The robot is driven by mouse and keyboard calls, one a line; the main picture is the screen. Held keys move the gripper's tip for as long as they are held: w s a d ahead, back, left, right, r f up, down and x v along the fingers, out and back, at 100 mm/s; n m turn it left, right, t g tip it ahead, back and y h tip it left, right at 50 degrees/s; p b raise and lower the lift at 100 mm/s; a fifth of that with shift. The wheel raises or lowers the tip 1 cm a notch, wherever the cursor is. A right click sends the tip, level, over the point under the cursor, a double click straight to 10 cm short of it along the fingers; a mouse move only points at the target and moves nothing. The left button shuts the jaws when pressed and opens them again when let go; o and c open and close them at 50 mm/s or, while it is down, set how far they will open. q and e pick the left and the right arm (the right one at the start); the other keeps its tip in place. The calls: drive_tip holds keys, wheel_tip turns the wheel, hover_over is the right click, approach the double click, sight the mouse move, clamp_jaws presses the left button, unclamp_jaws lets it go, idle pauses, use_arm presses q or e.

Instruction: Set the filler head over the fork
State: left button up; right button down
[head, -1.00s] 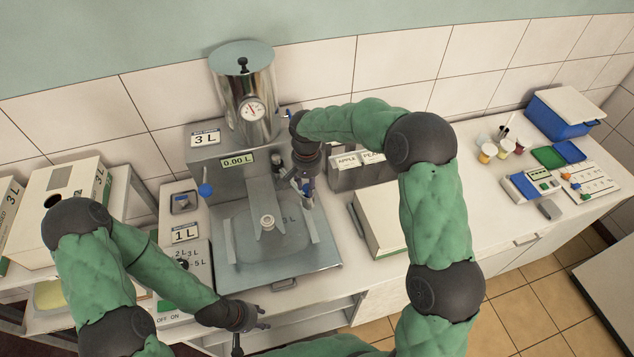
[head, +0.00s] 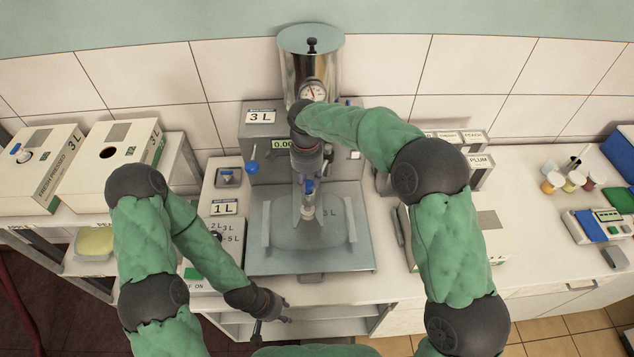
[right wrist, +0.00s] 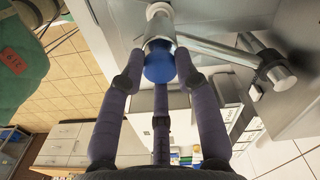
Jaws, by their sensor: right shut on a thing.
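My right gripper (head: 310,165) is shut on the filler head (head: 308,186), a metal cylinder with a blue cap. The right wrist view shows its fingers around the metal body (right wrist: 158,45) and the blue cap (right wrist: 159,68). The filler head is in line with the fork (head: 297,207) and its pale spout (head: 308,212) on the filler's steel tray. A white round part (right wrist: 158,8) shows just beyond the head; whether they touch is unclear. A clear bag (head: 325,235) lies on the tray. My left gripper (head: 271,322) is open and empty, below the tray's front left.
The filler's steel tank (head: 311,65) with a gauge stands behind. A control box (head: 228,240) stands left of the tray (head: 310,266). Cartons (head: 105,160) stand on the left shelf. Cups (head: 565,180) and a blue box (head: 620,155) are at the far right.

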drive_tip(key=shift+w+a, duration=0.1)
drive_tip(key=shift+a, duration=0.2)
drive_tip(key=c, duration=1)
unclamp_jaws()
drive_tip(key=shift+c, duration=0.2)
drive_tip(key=shift+o, duration=0.7)
drive_tip(key=shift+w+a, duration=0.1)
drive_tip(key=shift+a, duration=0.05)
wheel_tip(320, 180, up, 12)
